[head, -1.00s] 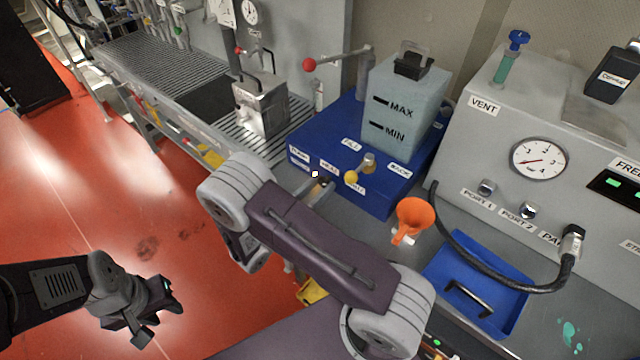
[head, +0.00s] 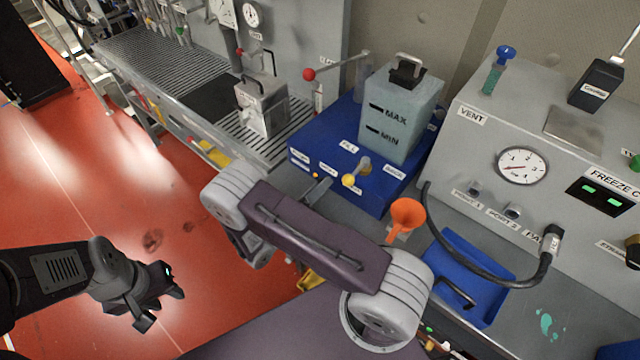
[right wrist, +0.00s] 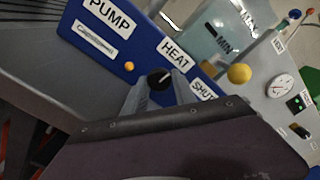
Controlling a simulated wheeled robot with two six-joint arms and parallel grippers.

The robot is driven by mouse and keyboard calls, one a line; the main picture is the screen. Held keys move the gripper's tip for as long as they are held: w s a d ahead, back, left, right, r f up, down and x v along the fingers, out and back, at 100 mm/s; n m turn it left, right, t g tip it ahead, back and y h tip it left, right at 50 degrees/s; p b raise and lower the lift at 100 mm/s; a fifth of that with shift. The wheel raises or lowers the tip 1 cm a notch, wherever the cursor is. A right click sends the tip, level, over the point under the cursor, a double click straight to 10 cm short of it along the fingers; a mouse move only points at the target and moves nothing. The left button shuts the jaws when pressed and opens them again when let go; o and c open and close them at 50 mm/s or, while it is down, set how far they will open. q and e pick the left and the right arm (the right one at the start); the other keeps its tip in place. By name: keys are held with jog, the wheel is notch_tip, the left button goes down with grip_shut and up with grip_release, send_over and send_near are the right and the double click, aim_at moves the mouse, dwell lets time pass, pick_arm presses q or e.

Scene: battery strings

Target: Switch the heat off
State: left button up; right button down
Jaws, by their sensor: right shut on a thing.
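The blue unit (head: 355,190) stands on the bench with the tank marked MAX and MIN on top. In the right wrist view, its front (right wrist: 125,70) carries the labels PUMP, HEAT (right wrist: 175,53) and one partly hidden that starts with SHUT. A round black knob (right wrist: 159,78) with a pale pointer line sits just below HEAT. My right gripper (right wrist: 160,90) is shut on this knob, a finger on each side. In the head view my right arm hides most of that gripper. My left gripper (head: 164,302) is empty, fingers apart, over the red floor.
A yellow-balled lever (head: 348,180) projects near the heat knob, also in the right wrist view (right wrist: 239,73). A red-balled lever (head: 309,74) stands behind. An orange funnel (head: 407,213), blue tray (head: 465,262) and black hose lie right. The grey gauge panel (head: 480,145) stands further right.

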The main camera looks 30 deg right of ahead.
jog(key=shift+n, duration=0.6)
jog(key=c, duration=1)
grip_release()
jog(key=shift+a, duration=0.15)
jog(key=b+v, duration=0.1)
jog(key=v, duration=0.8)
